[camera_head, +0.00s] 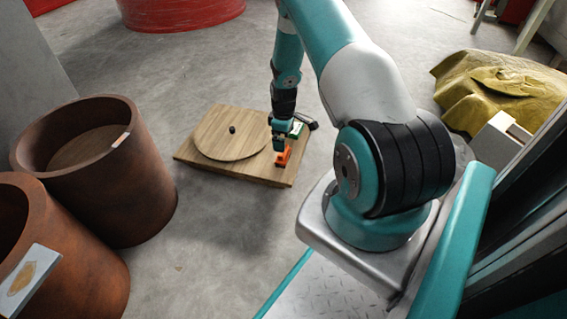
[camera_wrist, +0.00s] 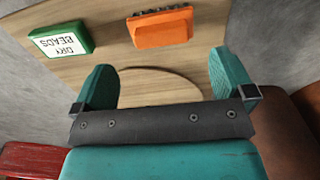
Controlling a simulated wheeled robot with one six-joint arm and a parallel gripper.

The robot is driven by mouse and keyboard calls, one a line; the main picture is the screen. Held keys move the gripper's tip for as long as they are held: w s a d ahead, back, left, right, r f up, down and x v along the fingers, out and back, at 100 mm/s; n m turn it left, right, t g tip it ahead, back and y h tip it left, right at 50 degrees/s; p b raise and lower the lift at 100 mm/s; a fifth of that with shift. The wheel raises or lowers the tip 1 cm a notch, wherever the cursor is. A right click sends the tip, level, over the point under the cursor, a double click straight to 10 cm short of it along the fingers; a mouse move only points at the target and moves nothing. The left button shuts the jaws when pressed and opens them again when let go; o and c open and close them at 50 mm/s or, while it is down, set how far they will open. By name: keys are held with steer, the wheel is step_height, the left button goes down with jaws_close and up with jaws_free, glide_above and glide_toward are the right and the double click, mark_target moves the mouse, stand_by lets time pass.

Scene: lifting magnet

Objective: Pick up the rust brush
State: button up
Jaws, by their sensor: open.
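The rust brush appears to be the orange block (camera_wrist: 162,28) with a dark bristle row along its far edge, lying on a wooden board. It also shows as a small orange shape (camera_head: 283,156) near the board's front right corner in the head view. My gripper (camera_wrist: 165,80) is open, with its two teal fingers apart and nothing between them. In the wrist view the brush lies beyond the fingertips, roughly in line with the gap. In the head view my gripper (camera_head: 277,143) is over the board, close beside the brush, partly hiding what lies behind it.
A green box (camera_wrist: 62,40) labelled "DRY BEADS" lies left of the brush in the wrist view. The board (camera_head: 195,155) carries a round disc (camera_head: 220,142) with a dark knob (camera_head: 232,129). Rusty drums (camera_head: 140,185) stand left; a yellow cover (camera_head: 495,95) lies right.

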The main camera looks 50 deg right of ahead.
mark_target(283, 155)
step_height(283, 155, down, 9)
steer(key=b, duration=0.6)
steer(key=shift+w+a, duration=0.1)
steer(key=shift+r, duration=0.15)
steer(key=c, duration=0.6)
steer(key=shift+c, duration=0.2)
steer(key=shift+r, duration=0.1)
step_height(283, 155, up, 20)
steer(key=p, duration=1.1)
